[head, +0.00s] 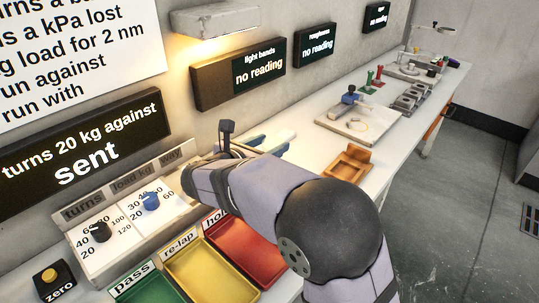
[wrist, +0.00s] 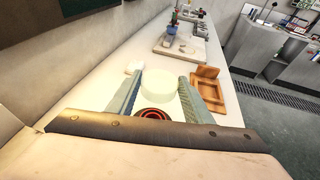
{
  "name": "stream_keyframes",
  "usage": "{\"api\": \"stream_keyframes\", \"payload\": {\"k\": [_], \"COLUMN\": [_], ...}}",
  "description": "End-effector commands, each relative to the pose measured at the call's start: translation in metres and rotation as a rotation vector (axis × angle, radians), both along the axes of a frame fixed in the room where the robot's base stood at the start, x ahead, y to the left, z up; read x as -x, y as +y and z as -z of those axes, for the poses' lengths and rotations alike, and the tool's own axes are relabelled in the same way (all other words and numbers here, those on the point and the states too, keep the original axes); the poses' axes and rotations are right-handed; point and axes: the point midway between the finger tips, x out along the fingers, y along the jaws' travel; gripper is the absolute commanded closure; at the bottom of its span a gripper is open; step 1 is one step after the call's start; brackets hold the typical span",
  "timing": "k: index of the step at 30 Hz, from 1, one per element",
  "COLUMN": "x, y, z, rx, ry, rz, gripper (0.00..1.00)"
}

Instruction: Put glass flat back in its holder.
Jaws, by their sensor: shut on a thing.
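My gripper (wrist: 160,88) is shut on a pale, greenish round disc, the glass flat (wrist: 158,79), with one grey-blue finger on each side of it. In the head view my gripper (head: 272,142) is partly hidden behind my arm, and I cannot make out the flat there. A brown wooden piece with a raised back part, which looks like the holder (wrist: 207,90), stands to the right of the gripper on the bench. It also shows in the head view (head: 348,164), and nothing is seen in it. The flat is apart from it.
A dark red ringed round thing (wrist: 152,115) lies below the flat, between the fingers. A pale plate with a blue-topped item (head: 358,122) stands farther along the bench. Green, yellow and red trays (head: 197,272) lie at the front. Wall displays line the left side.

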Motion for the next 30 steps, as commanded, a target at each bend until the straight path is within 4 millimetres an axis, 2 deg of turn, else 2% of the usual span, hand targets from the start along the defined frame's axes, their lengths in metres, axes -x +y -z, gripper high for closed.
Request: {"api": "stream_keyframes", "payload": {"k": [3, 17, 30], "x": [0.0, 0.006, 0.03], "y": [0.0, -0.002, -0.015], "z": [-0.008, -0.011, -0.009], "rx": [-0.001, 0.003, 0.005], "ry": [-0.002, 0.003, 0.003], "rz": [0.0, 0.021, 0.092], "gripper": [0.83, 0.83, 0.83]}}
